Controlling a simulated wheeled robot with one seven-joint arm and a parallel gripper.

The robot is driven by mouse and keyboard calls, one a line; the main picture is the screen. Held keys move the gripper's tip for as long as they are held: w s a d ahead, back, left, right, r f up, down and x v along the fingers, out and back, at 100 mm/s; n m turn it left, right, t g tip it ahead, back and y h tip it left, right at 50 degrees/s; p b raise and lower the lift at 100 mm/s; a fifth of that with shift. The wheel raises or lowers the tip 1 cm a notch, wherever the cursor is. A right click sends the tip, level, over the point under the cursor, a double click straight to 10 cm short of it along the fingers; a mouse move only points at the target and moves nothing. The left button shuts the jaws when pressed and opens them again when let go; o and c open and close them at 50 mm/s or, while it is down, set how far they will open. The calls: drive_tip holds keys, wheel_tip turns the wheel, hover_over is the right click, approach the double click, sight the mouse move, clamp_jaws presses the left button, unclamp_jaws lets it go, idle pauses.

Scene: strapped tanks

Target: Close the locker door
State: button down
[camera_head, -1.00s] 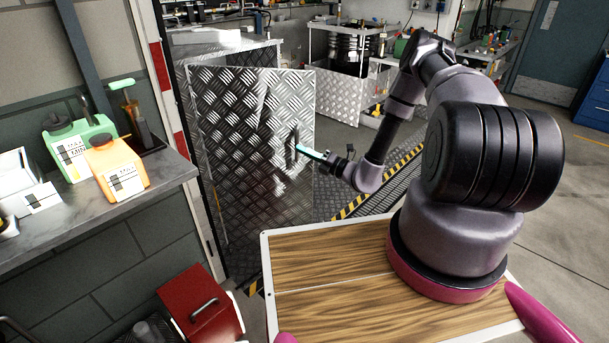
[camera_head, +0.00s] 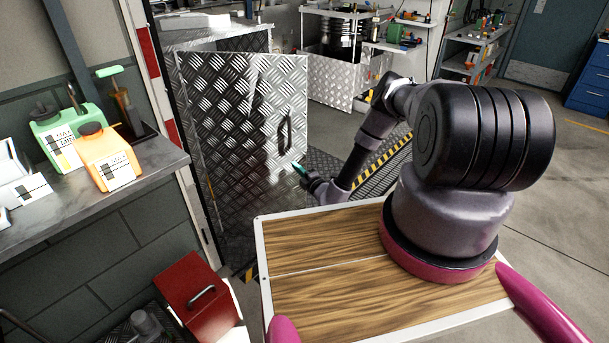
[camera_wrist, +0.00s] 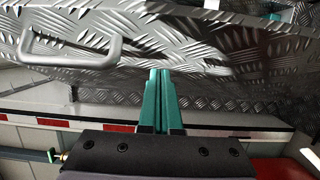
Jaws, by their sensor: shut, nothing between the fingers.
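The locker door (camera_head: 235,130) is a silver diamond-plate panel, standing swung out from the locker body (camera_head: 215,38) behind it; I cannot tell its exact angle. Its dark handle (camera_head: 285,133) is near the free right edge. In the wrist view the door (camera_wrist: 215,40) fills the upper part, with its grey handle (camera_wrist: 72,55) at upper left. Contact with the door is unclear.
A workbench (camera_head: 100,205) on the left carries a green can (camera_head: 65,135) and an orange can (camera_head: 106,158). A red box (camera_head: 198,295) is low in front of it. A diamond-plate enclosure (camera_head: 335,80) stands behind. Open floor (camera_head: 565,190) lies to the right.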

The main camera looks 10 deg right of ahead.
sight(293, 154)
drive_tip(key=w, duration=0.3)
drive_tip(key=shift+w+d, duration=0.35)
drive_tip(key=shift+d, duration=0.05)
drive_tip(key=shift+w+d, duration=0.25)
drive_tip(key=shift+w, duration=0.2)
